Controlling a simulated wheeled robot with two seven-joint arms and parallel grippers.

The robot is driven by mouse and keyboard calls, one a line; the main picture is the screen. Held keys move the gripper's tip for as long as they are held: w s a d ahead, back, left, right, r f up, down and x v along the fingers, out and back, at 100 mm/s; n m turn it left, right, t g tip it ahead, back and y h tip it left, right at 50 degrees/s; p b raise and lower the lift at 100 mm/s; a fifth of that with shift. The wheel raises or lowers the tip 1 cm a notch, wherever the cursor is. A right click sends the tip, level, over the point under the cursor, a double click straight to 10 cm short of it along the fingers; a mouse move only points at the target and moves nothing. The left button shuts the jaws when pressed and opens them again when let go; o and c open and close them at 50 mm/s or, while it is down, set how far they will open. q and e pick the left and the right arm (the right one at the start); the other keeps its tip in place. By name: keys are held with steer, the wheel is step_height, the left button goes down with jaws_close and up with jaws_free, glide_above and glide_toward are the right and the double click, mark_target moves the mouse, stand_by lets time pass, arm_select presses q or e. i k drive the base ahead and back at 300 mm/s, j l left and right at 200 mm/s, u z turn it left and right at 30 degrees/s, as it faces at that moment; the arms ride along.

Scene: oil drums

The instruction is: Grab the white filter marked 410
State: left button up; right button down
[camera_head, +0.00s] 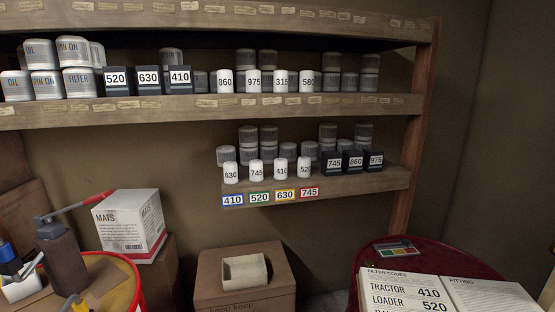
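The white filter marked 410 (281,172) stands upright on the lower shelf (370,183). It is in a row of white filters, between the one marked 745 (257,173) on its left and the one marked 520 (304,169) on its right. A white filter marked 630 (231,175) stands at the row's left end. A dark box also marked 410 (180,80) sits on the upper shelf. Neither of my grippers is in view.
Grey cans stand behind the white row. Dark boxes (354,162) are at its right. Coloured number labels (259,198) line the shelf's front edge.

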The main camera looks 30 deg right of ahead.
mark_target(280, 165)
steer(key=i+l+z, duration=0.15)
steer(key=i+z, duration=0.8)
steer(key=i+j+z, duration=0.15)
steer(key=i+z, duration=0.3)
steer(key=k, duration=0.1)
